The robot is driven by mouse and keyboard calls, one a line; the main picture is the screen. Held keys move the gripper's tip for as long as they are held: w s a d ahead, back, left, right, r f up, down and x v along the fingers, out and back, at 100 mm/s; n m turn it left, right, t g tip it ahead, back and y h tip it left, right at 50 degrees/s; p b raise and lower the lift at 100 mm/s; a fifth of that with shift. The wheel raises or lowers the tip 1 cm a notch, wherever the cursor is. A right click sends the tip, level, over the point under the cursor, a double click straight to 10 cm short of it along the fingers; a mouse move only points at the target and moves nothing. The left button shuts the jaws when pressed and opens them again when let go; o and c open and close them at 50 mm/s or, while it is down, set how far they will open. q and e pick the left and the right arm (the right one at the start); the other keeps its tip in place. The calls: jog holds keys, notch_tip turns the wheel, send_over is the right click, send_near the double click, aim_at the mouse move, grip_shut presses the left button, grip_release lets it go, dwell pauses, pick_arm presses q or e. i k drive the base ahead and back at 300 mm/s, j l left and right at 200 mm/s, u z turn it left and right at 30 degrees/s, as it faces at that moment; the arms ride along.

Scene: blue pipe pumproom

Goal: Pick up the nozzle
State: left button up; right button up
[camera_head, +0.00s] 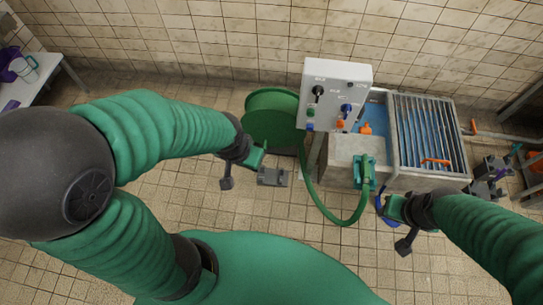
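The nozzle (365,170) is a green fitting at the front of the grey basin block, to the right of the middle. A green hose (338,220) loops down from the reel and up towards it. My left gripper (259,155) is left of the nozzle, near the hose reel and well apart from it. My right gripper (391,207) is just right of and below the nozzle, apart from it in the picture. A blue curved piece shows beside it. The fingers of both grippers are too small to read.
A green hose reel (270,115) stands by the wall. A white control box (335,93) with knobs is above the basin (342,150), beside a metal grate (430,135). A grey bracket-like piece (272,177) shows near my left gripper. A white table (38,75) is far left. Tiled floor is open centre-left.

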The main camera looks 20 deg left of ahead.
aim_at(365, 167)
jog(key=u, duration=0.25)
jog(key=i+l+u, duration=0.1)
jog(key=l+u, duration=1.1)
jog(key=l, duration=0.5)
jog(key=k+l, duration=0.1)
jog(key=l, duration=0.5)
jog(key=k+l+u, duration=0.15)
jog(key=l, duration=0.5)
jog(key=i, duration=0.05)
